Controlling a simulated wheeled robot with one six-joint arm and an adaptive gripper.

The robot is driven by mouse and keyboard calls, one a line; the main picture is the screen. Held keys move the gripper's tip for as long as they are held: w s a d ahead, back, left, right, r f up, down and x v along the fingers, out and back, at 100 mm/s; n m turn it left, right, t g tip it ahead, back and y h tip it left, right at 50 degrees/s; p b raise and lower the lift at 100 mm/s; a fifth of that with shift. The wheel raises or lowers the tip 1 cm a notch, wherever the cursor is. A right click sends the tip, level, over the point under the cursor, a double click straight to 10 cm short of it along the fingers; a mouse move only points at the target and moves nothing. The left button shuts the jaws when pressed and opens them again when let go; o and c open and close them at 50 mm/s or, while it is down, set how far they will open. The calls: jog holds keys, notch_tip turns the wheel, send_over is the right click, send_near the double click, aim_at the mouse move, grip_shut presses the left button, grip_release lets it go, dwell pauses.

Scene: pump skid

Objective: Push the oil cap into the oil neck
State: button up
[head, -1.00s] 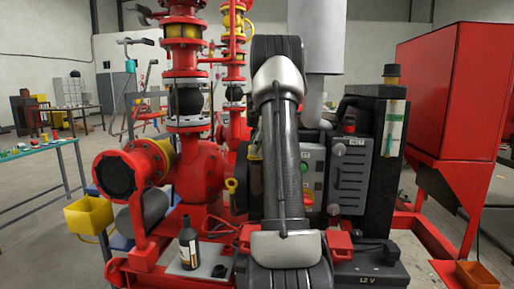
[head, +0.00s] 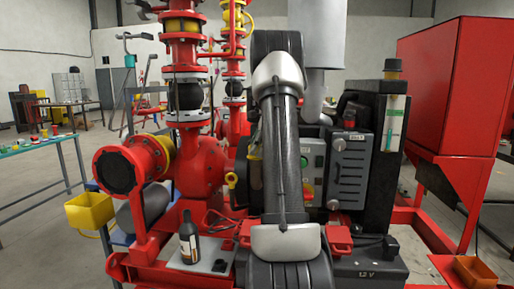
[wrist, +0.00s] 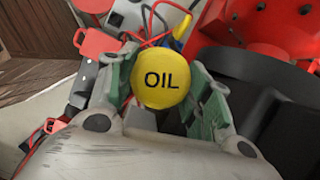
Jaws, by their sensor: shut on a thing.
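The oil cap (wrist: 161,78) is a round yellow disc marked OIL. In the wrist view it sits between the green-lined fingers of my gripper (wrist: 160,92), which is shut on it. The cap's printed face is turned to the wrist camera, so its underside and whatever lies behind it are hidden. I cannot make out the oil neck in either view. In the head view my own arm covers the middle of the skid and hides most of my gripper.
A dark bottle (head: 189,238) stands on a pale tray at the lower left of the skid. Red pipework (head: 200,165) rises on the left. A grey panel (head: 350,170) and a black battery (head: 368,262) are on the right. Red and blue cables (wrist: 160,25) show beyond the cap.

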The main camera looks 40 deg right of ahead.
jog(key=shift+f, duration=0.2)
jog(key=o, duration=1.2)
notch_tip(320, 180, up, 10)
jog(key=shift+r, duration=0.1)
